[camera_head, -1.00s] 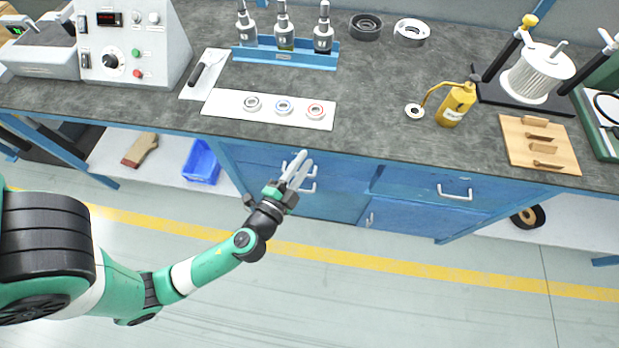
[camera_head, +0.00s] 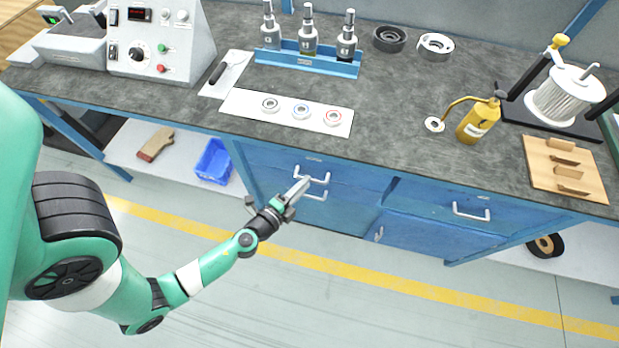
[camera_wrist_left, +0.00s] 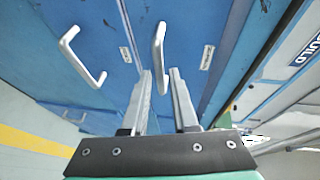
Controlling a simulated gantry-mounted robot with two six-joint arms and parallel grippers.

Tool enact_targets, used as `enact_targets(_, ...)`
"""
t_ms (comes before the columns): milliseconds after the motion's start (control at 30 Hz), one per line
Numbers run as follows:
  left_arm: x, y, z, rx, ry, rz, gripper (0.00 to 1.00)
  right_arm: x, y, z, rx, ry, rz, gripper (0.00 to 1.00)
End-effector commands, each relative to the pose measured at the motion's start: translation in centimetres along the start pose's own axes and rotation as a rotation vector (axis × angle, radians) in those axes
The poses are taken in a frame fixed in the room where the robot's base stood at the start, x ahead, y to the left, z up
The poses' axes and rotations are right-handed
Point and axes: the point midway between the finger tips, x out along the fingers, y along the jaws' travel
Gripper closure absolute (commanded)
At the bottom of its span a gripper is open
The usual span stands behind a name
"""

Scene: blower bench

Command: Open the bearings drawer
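The blue bench has two stacked drawers on its left side. The upper drawer's pale handle (camera_head: 318,179) and the lower drawer's handle (camera_head: 316,197) show in the head view, partly behind my left gripper (camera_head: 301,184). In the left wrist view my left gripper (camera_wrist_left: 161,74) is open. The upper handle (camera_wrist_left: 159,45) stands ahead of the gap between its fingers; contact is unclear. The lower handle (camera_wrist_left: 82,55) is to the left. Both drawers look shut. Their labels (camera_wrist_left: 207,57) are too small to read, so I cannot tell which is bearings. My right gripper is out of view.
The right drawer has its own handle (camera_head: 471,213), with a cupboard door (camera_head: 415,235) below left. The bench top (camera_head: 400,110) carries bearings on a white mat (camera_head: 235,104), a yellow oil can (camera_head: 478,122) and other parts. The floor in front is clear.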

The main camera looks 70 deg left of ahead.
Motion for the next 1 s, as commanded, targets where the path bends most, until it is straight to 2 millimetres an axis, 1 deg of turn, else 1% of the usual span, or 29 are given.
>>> enact_targets(33, 1.0, -0.2, 0.0, -0.001, -0.002, -0.002, 0.73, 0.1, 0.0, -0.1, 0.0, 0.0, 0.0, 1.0)
enact_targets(100, 2.0, -0.1, 0.0, 0.0, -0.001, -0.001, 0.73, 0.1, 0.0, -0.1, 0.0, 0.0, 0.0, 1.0)
enact_targets(200, 2.9, 0.0, 0.0, 0.0, 0.001, 0.0, 0.73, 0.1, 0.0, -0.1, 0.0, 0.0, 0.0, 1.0)
enact_targets(300, 3.2, 0.0, 0.0, 0.0, 0.001, 0.0, 0.73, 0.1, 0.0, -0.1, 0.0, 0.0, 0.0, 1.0)
enact_targets(500, 3.2, 0.0, 0.0, 0.0, 0.001, 0.0, 0.73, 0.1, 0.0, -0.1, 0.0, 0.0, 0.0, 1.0)
enact_targets(567, 3.2, 0.0, 0.0, 0.0, 0.001, 0.0, 0.82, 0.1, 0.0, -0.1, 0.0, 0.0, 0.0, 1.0)
enact_targets(600, 3.2, 0.0, 0.0, 0.0, 0.001, 0.0, 0.89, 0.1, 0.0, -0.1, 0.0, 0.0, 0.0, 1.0)
enact_targets(667, 3.2, 0.0, 0.0, 0.0, 0.001, 0.0, 1.0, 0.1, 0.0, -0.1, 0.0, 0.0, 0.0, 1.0)
enact_targets(1000, 3.2, 0.0, 0.0, 0.0, 0.001, 0.0, 1.0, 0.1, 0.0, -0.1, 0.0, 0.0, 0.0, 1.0)
